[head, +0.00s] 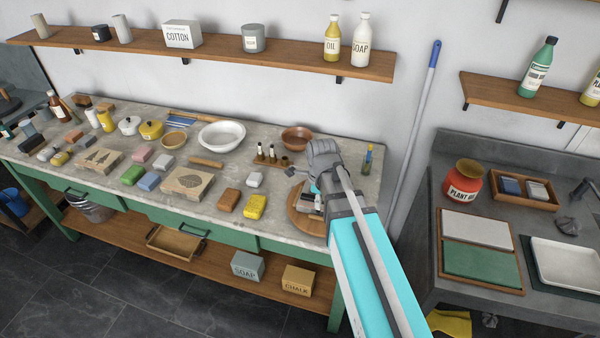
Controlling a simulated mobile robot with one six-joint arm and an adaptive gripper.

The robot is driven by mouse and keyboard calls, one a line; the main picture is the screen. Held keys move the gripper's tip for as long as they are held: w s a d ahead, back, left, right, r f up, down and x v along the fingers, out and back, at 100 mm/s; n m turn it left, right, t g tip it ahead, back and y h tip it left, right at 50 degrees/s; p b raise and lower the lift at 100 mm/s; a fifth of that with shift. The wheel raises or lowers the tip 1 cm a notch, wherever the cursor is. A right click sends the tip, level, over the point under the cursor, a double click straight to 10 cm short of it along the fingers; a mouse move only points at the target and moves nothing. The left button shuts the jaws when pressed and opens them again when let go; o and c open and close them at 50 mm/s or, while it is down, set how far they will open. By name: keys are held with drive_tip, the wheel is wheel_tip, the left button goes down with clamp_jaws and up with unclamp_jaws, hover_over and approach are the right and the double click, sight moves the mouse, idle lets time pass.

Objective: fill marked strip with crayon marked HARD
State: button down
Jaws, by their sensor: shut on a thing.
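My gripper (312,187) is over the right end of the long workbench (347,168), above a round wooden board (300,212). A pale and dark item lies on the board, mostly covered by my arm. A small wooden rack (270,160) with several short dark pieces stands just left of my wrist; their lettering is too small to read. I cannot make out the marked strip or the word HARD.
A brown bowl (297,138) stands behind my wrist, and a small jar with upright tools (367,160) to its right. A white block (254,180), a brown block (229,199) and a yellow sponge (255,206) lie to the left. A wall shelf (290,67) hangs above.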

drive_tip(key=shift+w+d, duration=0.1)
drive_tip(key=shift+w, duration=0.05)
drive_tip(key=w+a+r+p, duration=0.1)
drive_tip(key=w+a, duration=0.4)
drive_tip(key=w, duration=0.4)
drive_tip(key=shift+w+a+r+p, duration=0.25)
drive_tip(key=shift+a+r+p, duration=0.1)
drive_tip(key=shift+f, duration=0.15)
